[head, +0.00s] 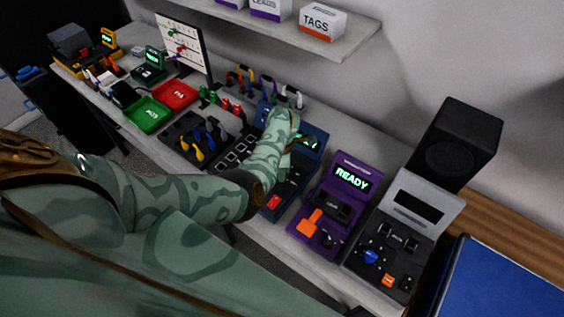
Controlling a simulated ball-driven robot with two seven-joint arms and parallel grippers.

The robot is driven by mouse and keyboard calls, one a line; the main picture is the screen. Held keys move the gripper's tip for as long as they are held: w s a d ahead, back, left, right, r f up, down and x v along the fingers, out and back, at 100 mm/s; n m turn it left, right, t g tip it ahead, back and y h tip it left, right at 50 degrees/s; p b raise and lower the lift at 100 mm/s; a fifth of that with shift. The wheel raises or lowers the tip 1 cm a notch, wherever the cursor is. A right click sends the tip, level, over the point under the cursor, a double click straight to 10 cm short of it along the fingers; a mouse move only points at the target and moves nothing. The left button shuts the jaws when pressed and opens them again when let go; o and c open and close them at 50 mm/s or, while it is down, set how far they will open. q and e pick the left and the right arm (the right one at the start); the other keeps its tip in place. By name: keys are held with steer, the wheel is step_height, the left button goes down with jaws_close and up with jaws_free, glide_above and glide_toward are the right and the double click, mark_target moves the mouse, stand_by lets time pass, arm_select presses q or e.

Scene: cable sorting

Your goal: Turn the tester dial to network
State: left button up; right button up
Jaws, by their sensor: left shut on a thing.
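My left arm comes in from the left in patterned green, and its gripper (303,147) is at the dark blue bench device (285,188). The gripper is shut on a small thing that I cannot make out. That device has a partly covered green-lit display and a red button. At the right stands a grey device (408,200) with a blank dark screen, a blue knob (371,257) and an orange button. No label tells me which device is the tester, and I cannot read any dial setting. My right gripper is not in view.
A purple device (342,208) reading READY, with an orange lever, stands between the blue and grey ones. A black speaker (457,145) is behind. Green (148,114) and red (175,95) trays and coloured cables lie further left. A shelf (350,38) hangs above.

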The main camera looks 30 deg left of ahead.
arm_select(q)
steer(key=shift+w+r, duration=0.1)
steer(key=o, duration=1)
steer(key=shift+c, duration=0.2)
step_height(320, 180, up, 16)
steer(key=p, duration=0.5)
steer(key=shift+w+a+p, duration=0.2)
steer(key=shift+w+p, duration=0.15)
steer(key=shift+w, duration=0.05)
steer(key=shift+a, duration=0.1)
